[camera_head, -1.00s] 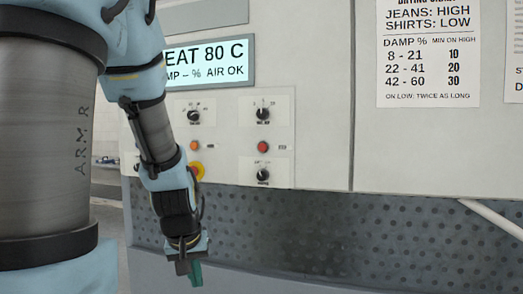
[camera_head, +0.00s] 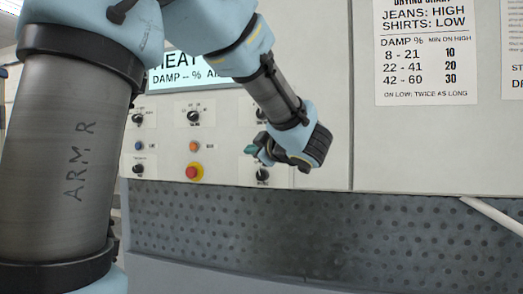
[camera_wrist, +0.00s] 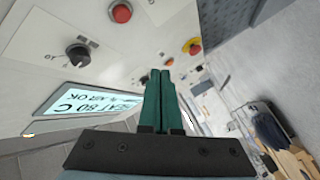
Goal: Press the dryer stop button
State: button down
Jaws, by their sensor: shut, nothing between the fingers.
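The control panel has a plain red button, which shows in the wrist view (camera_wrist: 121,12) at the top, left of my fingers. In the head view it is hidden behind my gripper (camera_head: 250,149). The gripper's teal fingers, also in the wrist view (camera_wrist: 160,75), are shut together and empty. They point leftward across the panel in the head view; contact cannot be told. A red mushroom button on a yellow base (camera_head: 194,173) sits lower left of the gripper. An orange button (camera_head: 194,146) is above it, and it also shows just past my fingertips in the wrist view (camera_wrist: 169,61).
A blue button (camera_head: 139,146) and several black knobs, one at the upper middle (camera_head: 194,118), share the panel. A display (camera_head: 190,75) is above, partly covered by my arm. A drying chart (camera_head: 427,55) hangs at right. A perforated dark strip (camera_head: 330,235) runs below.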

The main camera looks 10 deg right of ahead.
jog(key=w+d+p, duration=0.2)
jog(key=w+d, duration=0.2)
jog(key=w, duration=0.3)
jog(key=shift+w+d, duration=0.15)
jog(key=shift+w, duration=0.25)
jog(key=shift+w, duration=0.1)
dwell(2.0)
jog(key=shift+w+d, duration=0.2)
jog(key=shift+w, duration=0.05)
jog(key=shift+w+d+p, duration=0.25)
jog(key=shift+w+p, duration=0.1)
jog(key=shift+w, duration=0.1)
dwell(0.8)
jog(key=shift+s+a, duration=0.1)
jog(key=shift+s+a+b, duration=0.3)
jog(key=shift+s+a, duration=0.1)
jog(key=shift+s, duration=0.3)
jog(key=shift+s+a+b, duration=0.2)
jog(key=shift+s+a, duration=0.2)
jog(key=shift+s, duration=0.35)
jog(key=shift+s+a+b, duration=0.2)
jog(key=shift+s+a, duration=0.2)
jog(key=shift+s, duration=0.3)
jog(key=shift+s+a+b, duration=0.2)
jog(key=shift+s+a, duration=0.2)
jog(key=shift+s, duration=0.35)
